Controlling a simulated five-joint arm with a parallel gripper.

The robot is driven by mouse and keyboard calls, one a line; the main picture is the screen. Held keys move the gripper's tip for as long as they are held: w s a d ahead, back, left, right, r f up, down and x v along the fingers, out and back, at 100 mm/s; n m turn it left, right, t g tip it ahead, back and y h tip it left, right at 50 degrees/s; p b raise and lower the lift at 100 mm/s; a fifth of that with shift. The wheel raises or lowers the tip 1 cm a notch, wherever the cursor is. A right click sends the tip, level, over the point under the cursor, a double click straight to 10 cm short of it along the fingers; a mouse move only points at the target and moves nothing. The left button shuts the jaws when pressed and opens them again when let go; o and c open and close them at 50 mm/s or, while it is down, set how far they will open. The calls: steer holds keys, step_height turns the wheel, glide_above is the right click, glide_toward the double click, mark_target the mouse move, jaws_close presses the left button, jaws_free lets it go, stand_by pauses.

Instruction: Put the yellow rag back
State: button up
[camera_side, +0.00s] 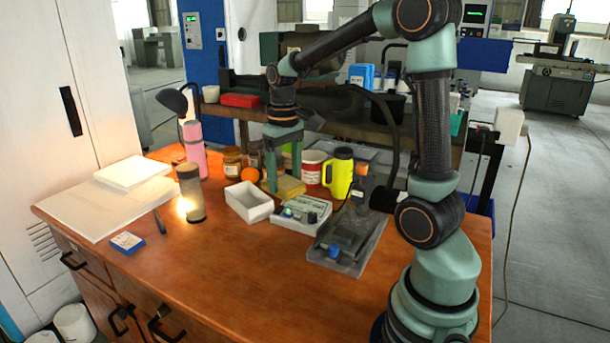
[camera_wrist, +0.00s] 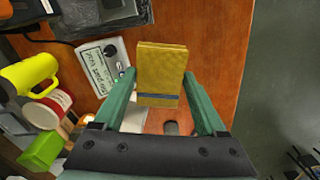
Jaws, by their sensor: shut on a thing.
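The yellow rag (camera_wrist: 162,68) is a flat, folded, square-edged pad with a dark stripe near one end. In the wrist view it sits between the two green fingers of my gripper (camera_wrist: 159,76), which is shut on it. In the side view the rag (camera_side: 289,187) shows low between the fingers of my gripper (camera_side: 285,186), behind the white control box. I cannot tell how far it is above the table.
An open white tray (camera_side: 232,212) and a white control box (camera_side: 302,216) stand in front of the gripper. A yellow mug (camera_side: 341,172), a red-and-white can (camera_side: 312,168), an orange (camera_side: 250,174) and jars (camera_side: 232,163) crowd around it. The table's front middle is clear.

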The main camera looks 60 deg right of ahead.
steer(key=w+a+r+n, duration=0.1)
steer(key=w+a+n, duration=0.2)
steer(key=w+a, duration=0.25)
steer(key=f, duration=1.9)
steer(key=shift+s+a+f, duration=0.15)
steer(key=shift+s+f, duration=0.1)
steer(key=shift+s, duration=0.05)
steer(key=shift+f, duration=0.15)
steer(key=o, duration=1.2)
steer(key=shift+o, duration=0.2)
